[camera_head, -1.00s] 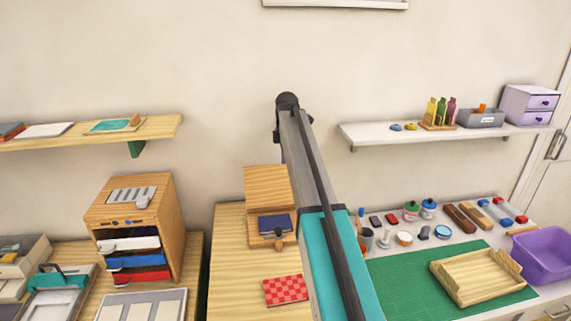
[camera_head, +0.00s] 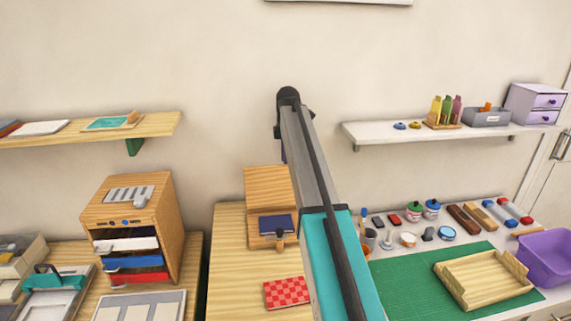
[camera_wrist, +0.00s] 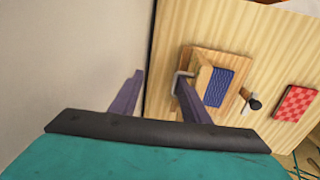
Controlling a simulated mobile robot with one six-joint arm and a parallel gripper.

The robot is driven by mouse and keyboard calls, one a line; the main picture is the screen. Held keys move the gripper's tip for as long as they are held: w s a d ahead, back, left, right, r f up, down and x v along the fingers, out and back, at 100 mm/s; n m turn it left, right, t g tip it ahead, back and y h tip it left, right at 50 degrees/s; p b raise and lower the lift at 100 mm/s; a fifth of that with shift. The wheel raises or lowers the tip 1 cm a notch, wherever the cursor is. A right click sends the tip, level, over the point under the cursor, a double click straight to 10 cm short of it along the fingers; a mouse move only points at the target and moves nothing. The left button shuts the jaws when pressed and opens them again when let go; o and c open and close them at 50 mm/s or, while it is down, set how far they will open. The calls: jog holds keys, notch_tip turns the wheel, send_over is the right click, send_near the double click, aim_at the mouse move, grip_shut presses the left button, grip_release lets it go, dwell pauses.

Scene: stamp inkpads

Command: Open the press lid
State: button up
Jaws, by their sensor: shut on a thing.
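The wooden press (camera_head: 258,240) sits on the light wood table, with a dark blue pad (camera_head: 277,224) on its base. Its press lid (camera_head: 268,187) stands raised at the back of the base. In the wrist view the lid (camera_wrist: 203,77) shows nearly edge-on beside the blue pad (camera_wrist: 219,87), with a grey handle (camera_wrist: 180,84) on its outer side. My gripper (camera_wrist: 158,76) is shut on the press lid at this handle. One finger overlaps the handle; the other stands apart to the left, and the exact contact is hard to see.
A red checked pad (camera_head: 286,293) lies in front of the press. A dark-knobbed stamp (camera_wrist: 252,102) is close to the press base. The wall is close behind. A wooden drawer unit (camera_head: 131,225) stands left; a green mat (camera_head: 405,290) and wooden tray (camera_head: 485,278) lie right.

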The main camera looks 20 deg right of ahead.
notch_tip(320, 180, up, 14)
jog(key=s+b, duration=0.2)
jog(key=s, duration=0.1)
jog(key=shift+a+f+b, duration=0.25)
jog(key=shift+a+b, duration=0.05)
jog(key=shift+b, duration=0.1)
dwell(0.4)
